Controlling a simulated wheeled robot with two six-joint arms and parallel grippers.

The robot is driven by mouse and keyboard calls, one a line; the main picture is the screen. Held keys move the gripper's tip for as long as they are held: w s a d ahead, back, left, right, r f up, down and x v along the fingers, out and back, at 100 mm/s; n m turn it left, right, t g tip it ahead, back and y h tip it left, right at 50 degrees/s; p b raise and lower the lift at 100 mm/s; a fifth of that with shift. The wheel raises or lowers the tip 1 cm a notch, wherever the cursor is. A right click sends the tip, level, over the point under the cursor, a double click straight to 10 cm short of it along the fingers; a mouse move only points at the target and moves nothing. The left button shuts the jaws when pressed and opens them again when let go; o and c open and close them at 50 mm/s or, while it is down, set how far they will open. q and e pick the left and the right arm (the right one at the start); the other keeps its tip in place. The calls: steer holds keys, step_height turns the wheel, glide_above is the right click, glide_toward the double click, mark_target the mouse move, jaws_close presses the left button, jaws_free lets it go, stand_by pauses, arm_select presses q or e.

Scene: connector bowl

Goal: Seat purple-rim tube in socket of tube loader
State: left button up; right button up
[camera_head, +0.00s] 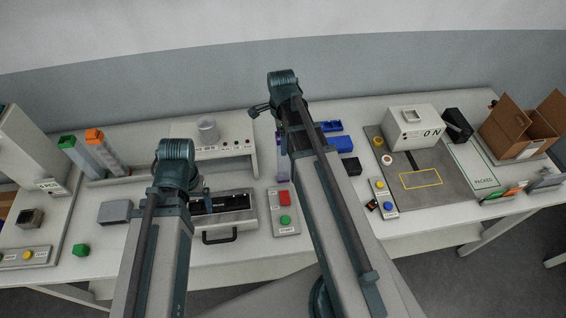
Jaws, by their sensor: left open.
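A pale column with a purple top (279,143), which looks like the purple-rim tube, stands upright beside my right arm; the arm hides part of it. I cannot tell which fixture is the tube loader, and its socket cannot be made out. My left gripper (206,189) is small and partly hidden behind my left arm, over the dark-topped case, apart from the purple-topped column. It is open; nothing shows between its fingers.
Green-topped (68,142) and orange-topped (95,136) columns lean at the left. A grey case (240,219) with a handle lies between my arms, near a red-and-green button panel (285,209). Blue bins (341,143) and a cardboard box (508,128) stand right.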

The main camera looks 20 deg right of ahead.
mark_target(283, 159)
steer(key=f+b, duration=0.1)
steer(key=f, duration=0.1)
steer(key=f+b, duration=0.2)
steer(key=shift+s+d+f, duration=0.1)
steer(key=shift+d+f, duration=0.05)
steer(key=shift+d, duration=0.05)
jaws_close()
stand_by(0.3)
